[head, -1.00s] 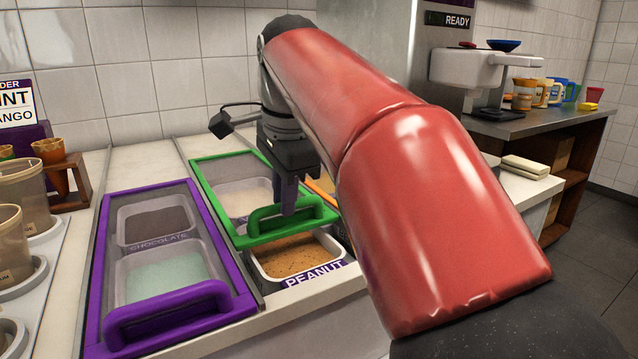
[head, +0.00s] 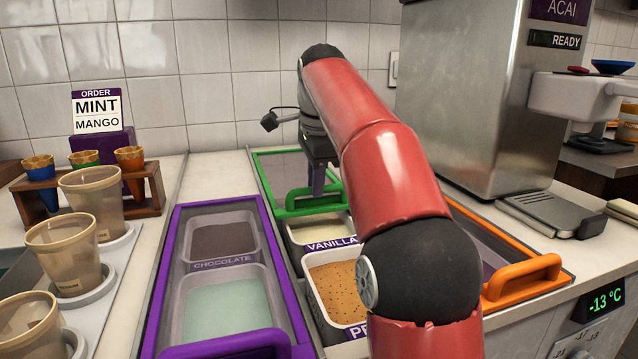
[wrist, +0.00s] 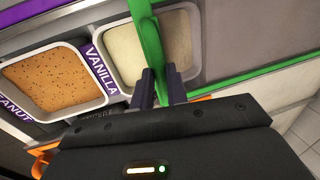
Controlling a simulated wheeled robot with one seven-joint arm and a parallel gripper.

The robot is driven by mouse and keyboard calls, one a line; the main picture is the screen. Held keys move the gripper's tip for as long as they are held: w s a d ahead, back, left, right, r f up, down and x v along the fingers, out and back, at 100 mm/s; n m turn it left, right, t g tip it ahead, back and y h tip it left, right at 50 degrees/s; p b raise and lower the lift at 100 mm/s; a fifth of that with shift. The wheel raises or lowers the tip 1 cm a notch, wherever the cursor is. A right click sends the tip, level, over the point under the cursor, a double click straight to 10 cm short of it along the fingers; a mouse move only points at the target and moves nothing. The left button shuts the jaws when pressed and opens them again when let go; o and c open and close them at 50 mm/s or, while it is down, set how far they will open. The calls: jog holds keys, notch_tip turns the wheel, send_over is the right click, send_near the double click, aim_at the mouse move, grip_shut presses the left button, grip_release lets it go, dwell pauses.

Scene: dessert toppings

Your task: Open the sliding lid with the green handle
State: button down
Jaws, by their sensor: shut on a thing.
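The clear sliding lid with a green frame (head: 262,177) lies toward the back of its rail. Its green handle (head: 300,199) is at its front edge. My gripper (head: 318,188) is shut on that handle from above. In the wrist view, my fingers (wrist: 160,84) straddle the green handle bar (wrist: 149,40). The peanut tub (head: 338,290) is uncovered in front of the lid. The vanilla tub (head: 318,229) is uncovered at its front; its back part lies under the lid. My arm hides the right side of the lid and part of the peanut label.
A purple-framed lid (head: 170,265) covers the chocolate and pale green tubs on the left. An orange-handled lid (head: 522,277) lies on the right. Cups (head: 92,203) and a cone rack (head: 150,190) stand at the left, a steel machine (head: 465,95) at the back right.

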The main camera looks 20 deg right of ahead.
jog(key=c, duration=1.4)
grip_release()
